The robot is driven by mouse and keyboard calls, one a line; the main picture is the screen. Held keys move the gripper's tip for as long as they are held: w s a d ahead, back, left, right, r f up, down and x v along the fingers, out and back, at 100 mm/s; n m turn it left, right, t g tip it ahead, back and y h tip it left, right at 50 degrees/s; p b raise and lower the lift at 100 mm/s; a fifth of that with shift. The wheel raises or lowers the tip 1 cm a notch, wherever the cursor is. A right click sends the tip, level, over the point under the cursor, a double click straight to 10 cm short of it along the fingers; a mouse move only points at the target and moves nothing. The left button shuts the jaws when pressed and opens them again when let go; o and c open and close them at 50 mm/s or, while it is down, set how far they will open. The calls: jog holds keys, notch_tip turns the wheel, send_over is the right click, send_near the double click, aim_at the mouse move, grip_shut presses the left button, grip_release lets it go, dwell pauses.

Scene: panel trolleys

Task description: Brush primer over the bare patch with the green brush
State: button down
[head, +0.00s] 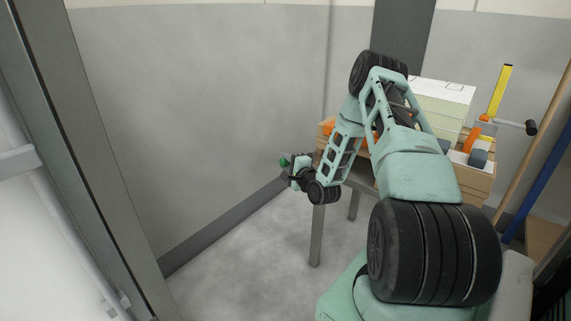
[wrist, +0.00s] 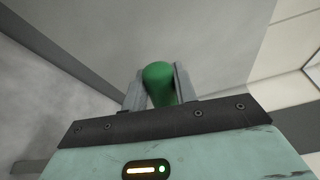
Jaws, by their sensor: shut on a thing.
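My gripper (wrist: 159,86) is shut on a green handle, which I take for the green brush (wrist: 158,82); it shows between the two grey fingers in the wrist view. Its bristle end is hidden. In the head view my gripper (head: 288,168) is at the end of my outstretched arm, left of the wooden table, in front of the grey wall. A small bit of the green brush (head: 284,162) shows there. I cannot make out a bare patch in either view.
A wooden table (head: 478,186) on grey legs stands behind my arm at right. It bears a pale box stack (head: 443,97), a yellow upright piece (head: 499,90) and orange items. A wooden pole (head: 540,130) and a blue pole (head: 545,160) lean at far right. The floor at left is clear.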

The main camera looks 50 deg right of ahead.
jog(key=shift+d, duration=0.6)
jog(key=shift+s+p, duration=0.65)
jog(key=shift+s, duration=2.85)
jog(key=shift+w+a+r, duration=0.1)
jog(key=shift+w+r, duration=0.05)
jog(key=shift+w, duration=1)
jog(key=shift+w+a+r, duration=0.1)
jog(key=shift+w+r, duration=0.1)
jog(key=shift+w, duration=0.9)
jog(key=shift+w+r, duration=0.15)
jog(key=shift+w, duration=1.15)
jog(key=shift+r+p, duration=0.55)
jog(key=shift+r, duration=0.05)
jog(key=s+p, duration=0.1)
jog(key=s, duration=0.6)
jog(key=shift+d, duration=0.4)
